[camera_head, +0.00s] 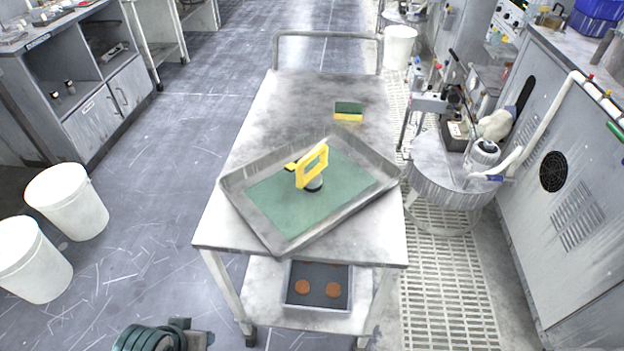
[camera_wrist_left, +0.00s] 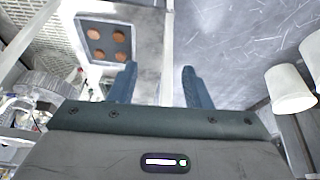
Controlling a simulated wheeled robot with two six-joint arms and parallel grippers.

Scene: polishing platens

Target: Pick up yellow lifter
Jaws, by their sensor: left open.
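The yellow lifter (camera_head: 319,163) stands upright in a shallow grey metal tray (camera_head: 272,232) on top of the cart. It has a square yellow frame handle, a short arm pointing left, and a dark round base on the tray's green mat (camera_head: 290,205). My left gripper (camera_wrist_left: 160,86) shows in the left wrist view with two dark blue fingers apart and nothing between them. The lifter is not in the wrist view. Part of my left arm shows at the bottom of the head view, in front of the cart and well away from the lifter. My right gripper is not seen.
A green and yellow sponge (camera_head: 348,111) lies behind the tray on the cart (camera_head: 268,105). A bin with orange discs (camera_head: 318,309) sits on the lower shelf and also shows in the wrist view (camera_wrist_left: 104,60). White buckets (camera_head: 68,203) stand left; a polishing machine (camera_head: 447,170) stands right.

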